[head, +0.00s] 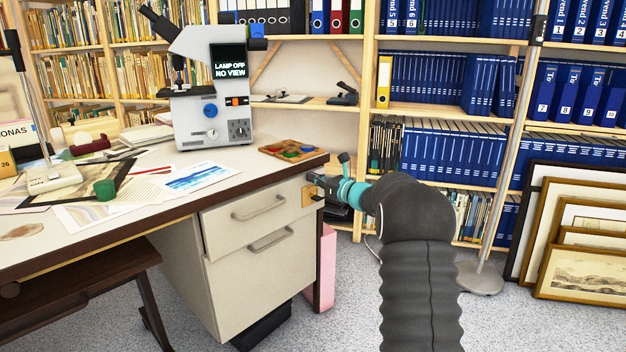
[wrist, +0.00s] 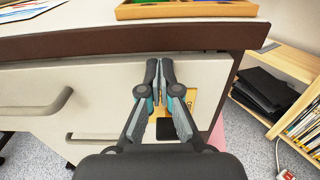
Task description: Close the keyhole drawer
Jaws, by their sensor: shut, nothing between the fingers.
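The keyhole drawer (head: 250,212) is the cream upper drawer of the desk pedestal, with a bar handle (head: 259,208) and a brass plate (head: 308,196) near its right end. I cannot tell how far out it stands. In the wrist view, the drawer front (wrist: 100,88) fills the middle and its handle (wrist: 38,106) is at left. My gripper (head: 318,184) is shut and empty at the drawer's right end, by the brass plate. In the wrist view, my gripper (wrist: 160,68) partly covers the brass plate (wrist: 190,97); whether the tips touch the front is unclear.
A lower drawer (head: 265,280) sits below. The desktop (head: 240,172) overhangs above, carrying a microscope (head: 208,95), prints and a wooden tray (head: 293,150) near its right corner. Bookshelves (head: 440,112) stand behind. Framed pictures (head: 585,270) and a stand base (head: 482,278) are at right.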

